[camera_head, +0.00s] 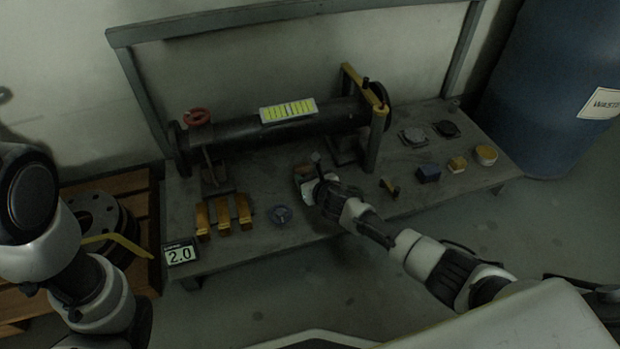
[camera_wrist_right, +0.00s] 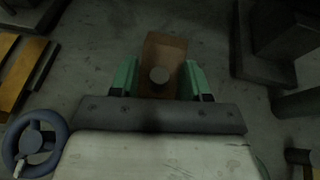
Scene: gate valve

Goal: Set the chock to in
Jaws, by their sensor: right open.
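A brown block with a round grey knob (camera_wrist_right: 160,75) lies on the bench in the right wrist view; I take it to be the chock. My right gripper (camera_wrist_right: 161,82) is open, with one green fingertip on each side of the block. I cannot tell whether the fingers touch it. In the head view my right gripper (camera_head: 315,184) is low over the middle of the bench and hides most of the block. My left arm comes in at the left edge, but its gripper does not show.
A dark pipe (camera_head: 245,133) with a red handwheel (camera_head: 196,117) and a yellow frame (camera_head: 376,140) stands behind. Yellow blocks (camera_head: 224,212) and a small blue wheel (camera_head: 280,214) are to the left. A display reads 2.0 (camera_head: 180,254).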

